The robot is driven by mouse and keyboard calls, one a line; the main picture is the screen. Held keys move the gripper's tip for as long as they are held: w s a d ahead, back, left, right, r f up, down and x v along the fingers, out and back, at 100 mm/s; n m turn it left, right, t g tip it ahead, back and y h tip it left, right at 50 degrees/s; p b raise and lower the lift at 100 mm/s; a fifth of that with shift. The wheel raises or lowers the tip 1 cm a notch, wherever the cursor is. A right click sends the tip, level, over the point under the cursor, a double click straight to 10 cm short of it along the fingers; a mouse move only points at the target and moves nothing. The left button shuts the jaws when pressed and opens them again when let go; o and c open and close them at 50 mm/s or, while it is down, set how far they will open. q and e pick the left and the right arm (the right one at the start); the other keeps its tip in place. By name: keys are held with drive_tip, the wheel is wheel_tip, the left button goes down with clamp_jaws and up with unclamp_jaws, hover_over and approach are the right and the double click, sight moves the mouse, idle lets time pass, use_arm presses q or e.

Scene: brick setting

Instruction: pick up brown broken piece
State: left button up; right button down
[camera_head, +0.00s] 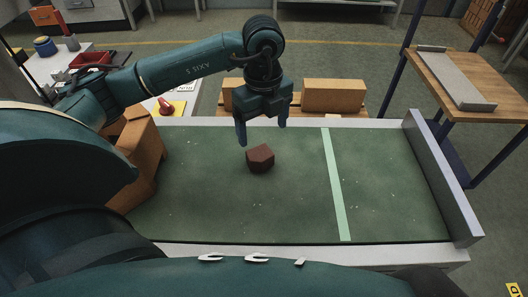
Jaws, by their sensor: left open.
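The brown broken piece (260,158) is a small, dark reddish-brown, angular lump. It lies on the green table surface (220,205), left of the pale green stripe. My left gripper (262,134) points down with its two fingers spread and nothing between them. In the picture it is just above the piece, with the fingertips a little beyond its upper edge. The gripper appears apart from the piece, though the exact height is hard to tell. My right gripper does not show.
A pale green stripe (338,185) crosses the table. A grey raised wall (443,175) bounds its right end. A wooden bench (480,85) stands at the right. The surface around the piece is mostly clear.

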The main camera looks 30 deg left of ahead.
use_arm(q)
hover_over(260, 153)
drive_tip(key=f, duration=0.2)
drive_tip(key=d+f, duration=0.1)
drive_tip(key=f, duration=0.1)
drive_tip(key=shift+s+f, duration=0.15)
drive_tip(key=shift+f, duration=0.1)
drive_tip(key=shift+a+f+p, duration=0.25)
drive_tip(key=shift+f+p, duration=0.1)
drive_tip(key=shift+f, duration=1)
drive_tip(key=shift+a+f+p, duration=0.25)
drive_tip(key=shift+f+p, duration=0.1)
drive_tip(key=shift+f, duration=0.95)
drive_tip(key=shift+c, duration=0.5)
drive_tip(key=c, duration=1)
drive_tip(key=shift+r, duration=0.1)
